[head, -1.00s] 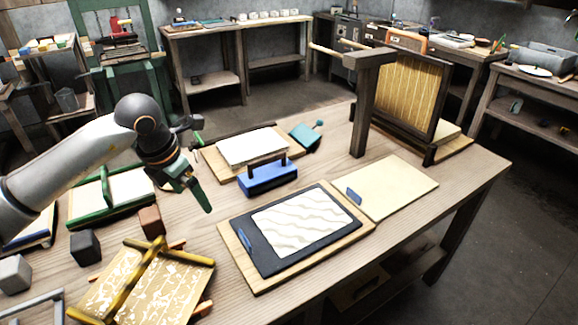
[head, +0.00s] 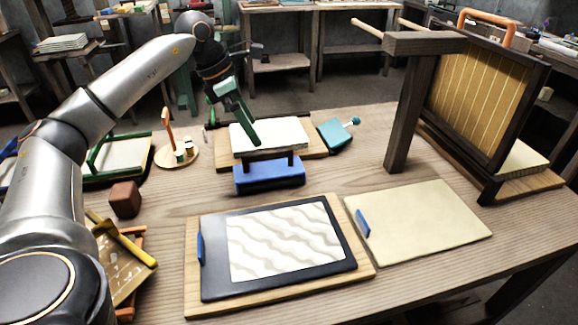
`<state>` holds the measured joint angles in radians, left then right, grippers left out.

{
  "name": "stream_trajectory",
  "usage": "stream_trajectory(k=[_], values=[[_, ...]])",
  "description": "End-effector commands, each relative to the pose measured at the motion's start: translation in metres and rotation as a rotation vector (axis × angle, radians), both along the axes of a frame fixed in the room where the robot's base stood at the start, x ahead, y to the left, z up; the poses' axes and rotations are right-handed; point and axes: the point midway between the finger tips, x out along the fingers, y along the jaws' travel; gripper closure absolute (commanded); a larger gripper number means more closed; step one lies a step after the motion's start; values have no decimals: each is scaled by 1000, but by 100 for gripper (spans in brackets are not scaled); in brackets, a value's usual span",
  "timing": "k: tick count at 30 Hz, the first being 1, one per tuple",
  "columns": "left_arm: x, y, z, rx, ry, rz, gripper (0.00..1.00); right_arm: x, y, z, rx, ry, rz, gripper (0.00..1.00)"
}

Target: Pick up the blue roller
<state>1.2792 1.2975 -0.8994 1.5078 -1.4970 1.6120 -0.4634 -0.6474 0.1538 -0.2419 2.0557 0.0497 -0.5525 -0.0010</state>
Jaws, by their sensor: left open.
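The blue roller (head: 269,175) lies on the table in the head view, a long blue body with two dark posts on its far side. It sits just in front of a white pad (head: 285,136) on a wooden board. My left gripper (head: 246,130), with green fingers, points down in front of the pad in the picture, just above and left of the roller. It is open and empty, apart from the roller. The gap between its fingers is hard to see from here. My right gripper is not in view.
A dark-framed board with a wavy white sheet (head: 285,241) lies in front of the roller. A teal tool (head: 336,134) lies right of the pad. A dark post (head: 409,115) and upright mould (head: 480,98) stand at right. A round stand (head: 178,153) is at left.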

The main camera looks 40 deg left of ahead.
Motion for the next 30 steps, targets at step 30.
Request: stream_trajectory(k=[30], values=[[33, -26, -112, -4, -6, -9, 0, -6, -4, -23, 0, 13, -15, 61]])
